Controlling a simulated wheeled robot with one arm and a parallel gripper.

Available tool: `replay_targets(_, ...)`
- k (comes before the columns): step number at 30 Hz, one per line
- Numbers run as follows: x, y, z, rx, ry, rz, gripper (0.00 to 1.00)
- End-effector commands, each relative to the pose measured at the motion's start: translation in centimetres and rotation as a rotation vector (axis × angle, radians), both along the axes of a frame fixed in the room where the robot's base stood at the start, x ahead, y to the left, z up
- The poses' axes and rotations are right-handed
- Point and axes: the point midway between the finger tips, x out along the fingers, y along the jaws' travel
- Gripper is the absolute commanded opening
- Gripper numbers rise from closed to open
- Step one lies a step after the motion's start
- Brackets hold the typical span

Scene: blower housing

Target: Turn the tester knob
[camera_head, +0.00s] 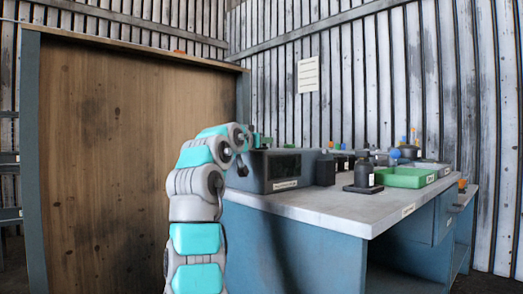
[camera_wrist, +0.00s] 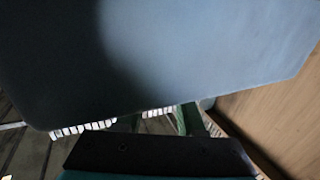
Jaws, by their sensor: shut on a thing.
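The tester, a dark grey box with a black screen (camera_head: 283,167), stands on the left end of the workbench in the head view. My arm comes up in front of its left side, and my gripper (camera_head: 242,167) is small and dark at the tester's left edge. The gripper is shut at the tester; the knob and the fingers' hold on it are hidden by my wrist. In the wrist view a broad grey-blue surface, which I cannot identify for sure, fills the upper part.
The grey workbench top (camera_head: 345,208) carries a black stand (camera_head: 362,176), a green tray (camera_head: 405,177) and several bottles. A large wooden panel (camera_head: 110,160) in a blue frame stands left of my arm.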

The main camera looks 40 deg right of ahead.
Motion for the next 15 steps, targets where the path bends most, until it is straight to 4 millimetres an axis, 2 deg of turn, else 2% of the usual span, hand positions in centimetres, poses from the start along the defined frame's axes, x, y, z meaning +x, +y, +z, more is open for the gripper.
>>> replay_targets(9, 0.05, 0.04, -0.03, 0.001, 0.002, 0.004, 0.0)
replay_targets(10, 0.04, 0.05, -0.02, 0.0, 0.001, 0.004, 0.39)
replay_targets(15, 0.03, 0.04, -0.02, 0.0, 0.001, 0.004, 0.58)
